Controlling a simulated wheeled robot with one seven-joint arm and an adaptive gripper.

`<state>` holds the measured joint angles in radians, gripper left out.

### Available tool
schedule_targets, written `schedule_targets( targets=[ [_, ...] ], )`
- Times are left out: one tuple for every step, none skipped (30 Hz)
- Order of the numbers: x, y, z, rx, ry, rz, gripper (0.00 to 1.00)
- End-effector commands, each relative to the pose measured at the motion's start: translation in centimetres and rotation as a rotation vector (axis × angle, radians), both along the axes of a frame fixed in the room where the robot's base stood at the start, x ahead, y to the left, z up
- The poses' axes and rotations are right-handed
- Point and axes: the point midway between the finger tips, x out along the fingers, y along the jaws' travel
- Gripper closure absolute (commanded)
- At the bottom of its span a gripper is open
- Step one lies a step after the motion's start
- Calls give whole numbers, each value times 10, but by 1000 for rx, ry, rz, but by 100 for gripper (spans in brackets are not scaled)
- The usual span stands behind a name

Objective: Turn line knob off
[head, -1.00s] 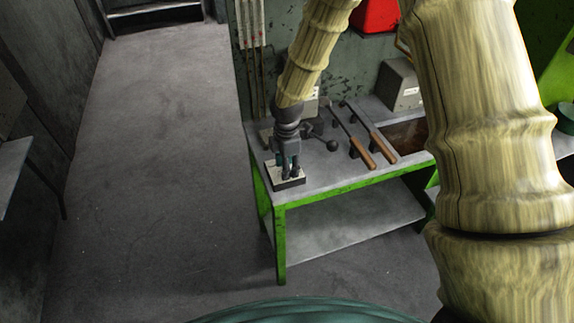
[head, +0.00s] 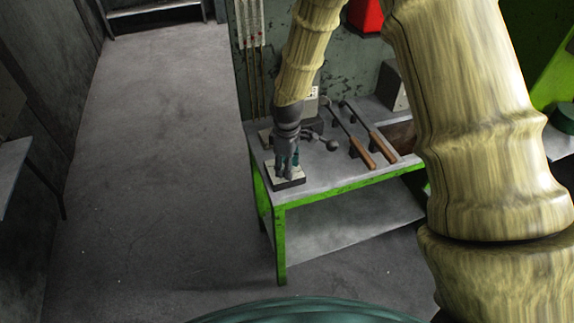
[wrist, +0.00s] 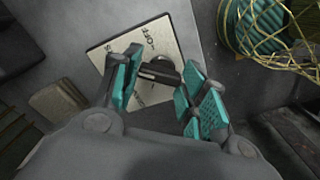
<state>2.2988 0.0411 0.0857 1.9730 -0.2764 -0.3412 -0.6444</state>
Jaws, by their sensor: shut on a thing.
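The line knob (wrist: 160,71) is a dark, bar-shaped knob on a pale square plate (wrist: 110,50). The plate carries the word OFF near its upper edge and other lettering partly hidden by my fingers. In the head view the plate (head: 289,184) lies at the front left corner of the green-framed bench. My gripper (head: 287,172) points down onto it and hides the knob there. In the wrist view my gripper (wrist: 162,84) has its teal finger pads on both sides of the knob, shut on it. The knob's bar does not point straight at OFF.
The grey bench (head: 325,178) has green legs. A lever with a black ball (head: 332,145) stands just behind my gripper. Two wooden-handled tools (head: 383,148) lie to the right. A grey box (head: 392,88) stands at the back. The floor left of the bench is clear.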

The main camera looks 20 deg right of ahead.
Motion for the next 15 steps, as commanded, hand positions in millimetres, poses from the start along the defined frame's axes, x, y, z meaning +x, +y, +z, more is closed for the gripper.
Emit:
schedule_targets(
  targets=[
    [1,0,0,0,-2,-45,81],
    [1,0,0,0,-2,-72,81],
    [1,-1,0,0,-2,-111,81],
    [1,-1,0,0,-2,-141,81],
    [1,-1,0,-1,-2,-168,81],
    [0,-1,0,-1,-2,-206,81],
    [0,-1,0,-1,-2,-235,81],
    [0,-1,0,-1,-2,-262,81],
    [0,0,0,-1,-2,-301,81],
    [0,-1,0,-1,-2,-329,81],
    [0,-1,0,-1,-2,-358,81],
    [0,-1,0,-1,-2,-396,81],
    [0,-1,0,-1,-2,-424,81],
    [0,-1,0,-1,-2,-452,81],
    [0,-1,0,-1,-2,-489,81]
  ],
)
